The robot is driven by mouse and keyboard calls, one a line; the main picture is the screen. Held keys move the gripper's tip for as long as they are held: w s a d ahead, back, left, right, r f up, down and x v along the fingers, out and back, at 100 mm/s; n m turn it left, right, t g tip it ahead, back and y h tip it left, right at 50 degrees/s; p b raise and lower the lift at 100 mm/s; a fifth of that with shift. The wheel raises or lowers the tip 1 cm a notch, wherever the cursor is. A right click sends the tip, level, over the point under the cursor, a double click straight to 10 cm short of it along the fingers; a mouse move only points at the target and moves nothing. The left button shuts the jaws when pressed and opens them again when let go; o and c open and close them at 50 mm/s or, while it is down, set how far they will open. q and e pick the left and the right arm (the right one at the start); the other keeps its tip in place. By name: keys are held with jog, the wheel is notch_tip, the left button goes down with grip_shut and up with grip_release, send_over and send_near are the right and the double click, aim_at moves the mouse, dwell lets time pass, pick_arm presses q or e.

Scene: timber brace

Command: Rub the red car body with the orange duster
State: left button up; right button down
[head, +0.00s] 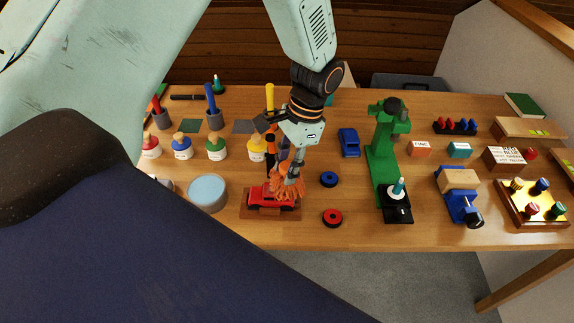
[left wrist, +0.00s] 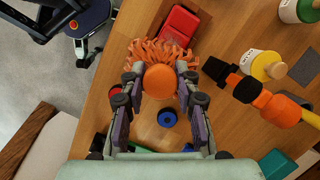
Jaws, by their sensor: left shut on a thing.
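The red car body (head: 262,198) sits on a small wooden stand (head: 262,211) near the table's front edge. It also shows in the left wrist view (left wrist: 181,24). My left gripper (head: 288,168) is shut on the orange duster (head: 290,186), whose strands hang down at the car's right part. In the left wrist view the duster (left wrist: 160,78) is between the fingers, with its strands spread towards the car and overlapping its near end. Whether the strands press on the car is hard to tell. My right gripper is not in view.
A blue wheel (head: 329,179) and a red wheel (head: 333,218) lie right of the car. A round pale blue tin (head: 207,193) stands to its left. Paint bottles (head: 216,147) stand behind. A green press (head: 386,150) stands further right, with a blue car body (head: 349,142) beside it.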

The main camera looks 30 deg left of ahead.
pick_arm(q)
jog(key=shift+s+d+r, duration=0.1)
jog(key=shift+d, duration=0.1)
jog(key=shift+w+a+f, duration=0.15)
jog(key=shift+w+f, duration=0.05)
jog(key=shift+f, duration=0.25)
jog(key=shift+s, duration=0.1)
jog(key=shift+f, duration=0.1)
jog(key=shift+f, duration=0.15)
jog(key=shift+f+b, duration=0.2)
jog(key=shift+b, duration=0.1)
jog(key=shift+f, duration=0.2)
